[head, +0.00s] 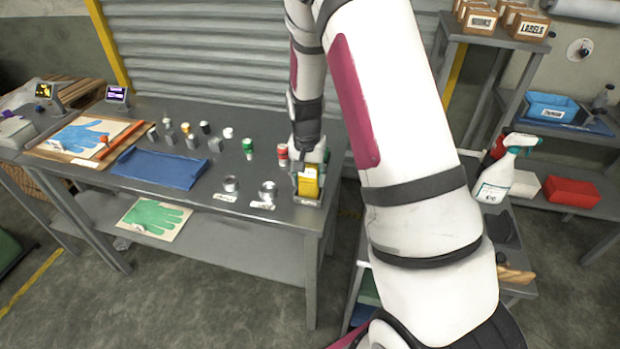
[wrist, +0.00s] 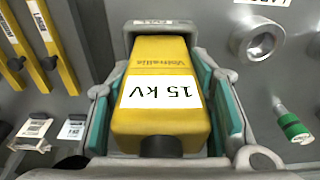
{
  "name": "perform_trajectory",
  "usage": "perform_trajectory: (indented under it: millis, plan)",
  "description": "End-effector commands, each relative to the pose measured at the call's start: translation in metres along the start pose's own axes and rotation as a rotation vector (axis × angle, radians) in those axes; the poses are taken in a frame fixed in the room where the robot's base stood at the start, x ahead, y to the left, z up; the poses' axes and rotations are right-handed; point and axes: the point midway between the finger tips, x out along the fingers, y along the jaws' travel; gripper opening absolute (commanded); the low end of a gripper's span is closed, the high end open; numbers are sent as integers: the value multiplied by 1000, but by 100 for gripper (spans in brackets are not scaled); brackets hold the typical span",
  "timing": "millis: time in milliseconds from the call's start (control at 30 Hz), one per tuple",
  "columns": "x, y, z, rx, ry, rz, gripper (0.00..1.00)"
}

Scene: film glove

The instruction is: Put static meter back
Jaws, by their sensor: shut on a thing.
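The static meter is a yellow block-shaped device (wrist: 160,62) with a white label reading "15 kV". In the wrist view it sits between the teal pads of my gripper (wrist: 168,105), which is shut on it. Its far end is at a grey holder (wrist: 130,28) with a small label; I cannot tell how deep it sits in it. In the head view the yellow meter (head: 308,183) is at the front right corner of the grey table (head: 245,170), below my gripper (head: 308,168). My arm hides part of the area behind it.
Two metal rings, one in front (head: 267,190) and one further left (head: 231,184), stand left of the meter. A green-banded cylinder (head: 248,147) and several small cylinders stand behind. A spray bottle (head: 497,172) stands on the right.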

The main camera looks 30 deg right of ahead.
Motion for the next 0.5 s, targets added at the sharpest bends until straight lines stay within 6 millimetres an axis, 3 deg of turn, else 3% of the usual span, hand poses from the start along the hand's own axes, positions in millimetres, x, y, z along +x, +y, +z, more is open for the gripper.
perform_trajectory:
  millis: [433, 467, 500]
  plan:
    - [11, 0, 1, 1, 2, -1, 13]
    - [11, 0, 1, 1, 1, -1, 51]
    - [10, 0, 1, 1, 1, -1, 60]
